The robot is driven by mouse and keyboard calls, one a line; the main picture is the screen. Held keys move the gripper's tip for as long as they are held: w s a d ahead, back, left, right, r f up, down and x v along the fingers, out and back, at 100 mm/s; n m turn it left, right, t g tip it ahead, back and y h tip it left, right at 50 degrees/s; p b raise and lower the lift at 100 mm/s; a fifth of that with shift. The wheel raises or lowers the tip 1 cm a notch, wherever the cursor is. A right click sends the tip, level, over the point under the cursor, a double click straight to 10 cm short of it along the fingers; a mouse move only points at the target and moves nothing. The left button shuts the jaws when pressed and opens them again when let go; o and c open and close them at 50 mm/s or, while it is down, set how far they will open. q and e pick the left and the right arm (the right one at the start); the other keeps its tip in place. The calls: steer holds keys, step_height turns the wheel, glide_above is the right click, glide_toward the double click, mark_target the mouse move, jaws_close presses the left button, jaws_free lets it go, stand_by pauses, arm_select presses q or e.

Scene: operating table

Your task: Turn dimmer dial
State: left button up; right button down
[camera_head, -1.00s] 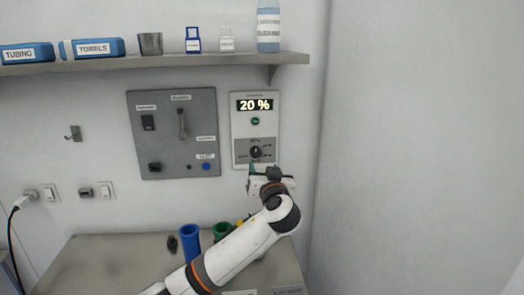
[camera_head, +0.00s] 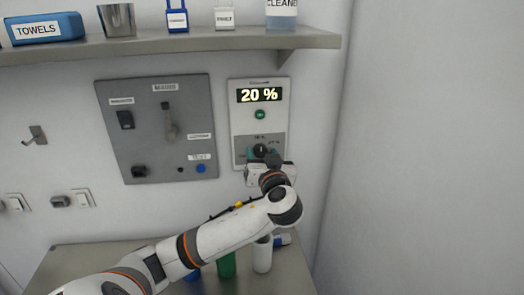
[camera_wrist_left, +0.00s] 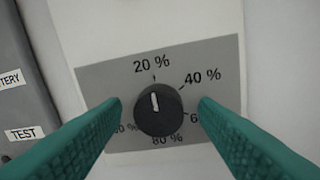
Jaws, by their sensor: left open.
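The dimmer dial (camera_head: 260,150) is a round black knob on a grey plate in the lower part of the white wall panel (camera_head: 259,86). The panel's display (camera_head: 260,95) reads 20 %. In the left wrist view the dial (camera_wrist_left: 158,109) has its white mark pointing up, near the 20 % label. My left gripper (camera_head: 263,155) is at the panel in front of the dial. In the left wrist view its green fingers (camera_wrist_left: 160,105) are open, one on each side of the dial, with gaps between. My right gripper is not in view.
A grey switch panel (camera_head: 157,128) with a lever is mounted to the left. A shelf (camera_head: 200,47) with boxes and bottles runs above. Below is a counter (camera_head: 60,262) with a green container (camera_head: 227,265) and a white one (camera_head: 262,255). The right wall (camera_head: 430,150) is bare.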

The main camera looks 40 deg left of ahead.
arm_select(q)
steer(key=shift+s+d+r, duration=0.1)
steer(key=shift+s+d, duration=0.05)
steer(key=c, duration=1)
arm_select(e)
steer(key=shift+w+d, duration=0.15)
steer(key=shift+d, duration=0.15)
